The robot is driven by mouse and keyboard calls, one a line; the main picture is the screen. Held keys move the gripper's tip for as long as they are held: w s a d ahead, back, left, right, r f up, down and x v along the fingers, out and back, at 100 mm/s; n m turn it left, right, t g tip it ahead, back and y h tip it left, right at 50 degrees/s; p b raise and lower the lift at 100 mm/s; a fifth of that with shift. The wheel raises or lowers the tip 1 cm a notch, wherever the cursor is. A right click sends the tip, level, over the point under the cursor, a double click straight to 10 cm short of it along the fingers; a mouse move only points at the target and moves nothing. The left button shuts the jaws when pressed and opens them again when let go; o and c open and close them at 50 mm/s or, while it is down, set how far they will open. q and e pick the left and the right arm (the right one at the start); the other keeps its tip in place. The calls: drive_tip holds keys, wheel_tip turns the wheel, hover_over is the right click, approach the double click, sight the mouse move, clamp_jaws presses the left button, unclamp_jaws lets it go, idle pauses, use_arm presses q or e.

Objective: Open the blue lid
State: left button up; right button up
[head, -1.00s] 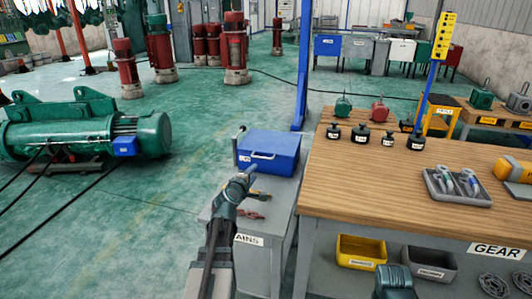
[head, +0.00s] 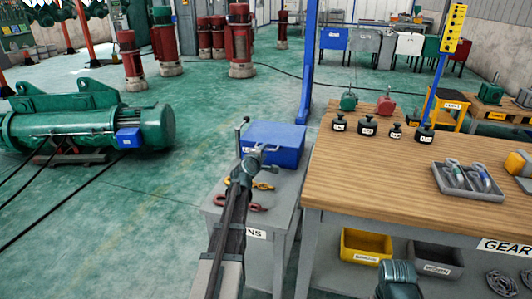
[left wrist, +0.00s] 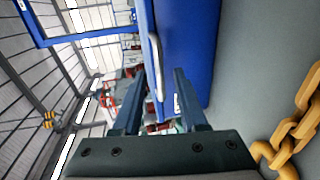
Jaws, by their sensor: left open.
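The blue box (head: 290,150) stands on a small grey table, and its blue lid (head: 275,132) looks shut. My left gripper (head: 266,149) is at the front of the box and hides its handle in the head view. In the left wrist view the open left gripper (left wrist: 157,85) has a finger on each side of the pale handle (left wrist: 155,62), which runs along the blue box face (left wrist: 185,45). I cannot tell whether the fingers touch it.
A wooden bench (head: 350,180) with weights and a tray (head: 468,182) stands close on the right. A blue post (head: 307,70) rises behind.

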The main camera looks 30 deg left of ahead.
use_arm(q)
drive_tip(key=shift+x, duration=1.6)
clamp_jaws()
